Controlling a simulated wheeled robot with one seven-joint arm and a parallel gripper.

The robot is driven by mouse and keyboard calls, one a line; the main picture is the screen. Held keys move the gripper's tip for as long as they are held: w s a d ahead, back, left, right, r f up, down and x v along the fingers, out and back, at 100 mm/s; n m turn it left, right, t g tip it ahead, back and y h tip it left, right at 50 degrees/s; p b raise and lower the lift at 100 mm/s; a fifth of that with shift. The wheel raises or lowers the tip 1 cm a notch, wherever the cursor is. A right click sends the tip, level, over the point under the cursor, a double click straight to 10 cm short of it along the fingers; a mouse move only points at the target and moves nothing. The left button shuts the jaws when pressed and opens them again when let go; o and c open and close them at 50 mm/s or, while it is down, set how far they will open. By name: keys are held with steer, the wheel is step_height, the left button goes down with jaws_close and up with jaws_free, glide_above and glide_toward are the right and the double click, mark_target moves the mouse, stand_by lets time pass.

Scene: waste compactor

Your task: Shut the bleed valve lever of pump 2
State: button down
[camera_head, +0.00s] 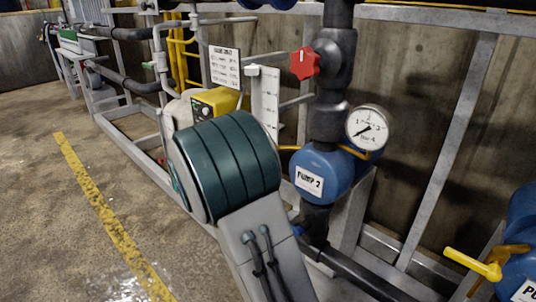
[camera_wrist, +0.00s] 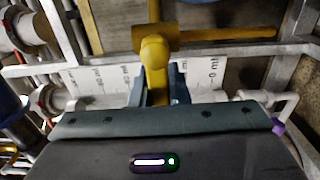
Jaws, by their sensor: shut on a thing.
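The blue pump labelled PUMP 2 (camera_head: 322,172) stands right of my arm in the head view, with a round pressure gauge (camera_head: 368,128) at its upper right. In the wrist view a yellow lever (camera_wrist: 155,52) comes down from a brass-coloured fitting and pipe (camera_wrist: 225,34). My gripper (camera_wrist: 158,92) is shut on this lever, one finger on each side of it. The lever's lower end is hidden between the fingers and behind the gripper body. In the head view my arm hides the gripper and the held lever.
A red handwheel (camera_head: 304,63) sits on the dark pipe above the pump. Another blue pump (camera_head: 522,240) with a yellow lever (camera_head: 472,264) is at the right edge. Grey frame bars (camera_head: 447,150) surround the pumps. The floor at left is clear.

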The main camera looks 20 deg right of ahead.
stand_by(0.4)
steer(key=c, duration=1.4)
jaws_free()
steer(key=shift+a, duration=0.1)
steer(key=shift+p+v, duration=2.1)
steer(key=shift+v, duration=4.8)
